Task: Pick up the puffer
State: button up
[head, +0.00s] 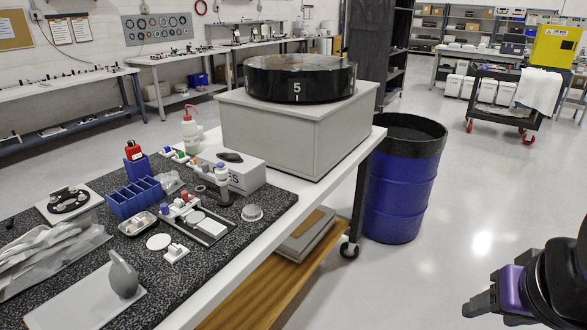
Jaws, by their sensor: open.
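A grey, teardrop-shaped bulb (124,275) stands upright on a pale flat board at the near left of the bench. It looks like the puffer, though I cannot be certain from its shape alone. My gripper (475,304) is at the lower right, over the floor, well to the right of the bench and apart from everything on it. It is open, and nothing shows between its fingers.
A grey box (262,130) carries a black drum (299,78). A blue barrel (402,190) stands beside the bench.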

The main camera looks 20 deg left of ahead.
aim_at(123, 278)
jog(key=u, duration=2.3)
jog(key=i+l+u, duration=0.1)
jog(key=u, duration=0.15)
jog(key=l+u, duration=0.25)
jog(key=i+j, duration=0.2)
jog(key=j, duration=0.2)
jog(key=j+z, duration=0.1)
jog(key=j, duration=0.25)
jog(key=i+j+z, duration=0.1)
jog(key=j, duration=0.3)
jog(key=l+u, duration=0.15)
jog(key=l, duration=0.25)
jog(key=k+l+u, duration=0.15)
jog(key=l, duration=0.2)
jog(key=k+l+u, duration=0.15)
jog(key=l, duration=0.25)
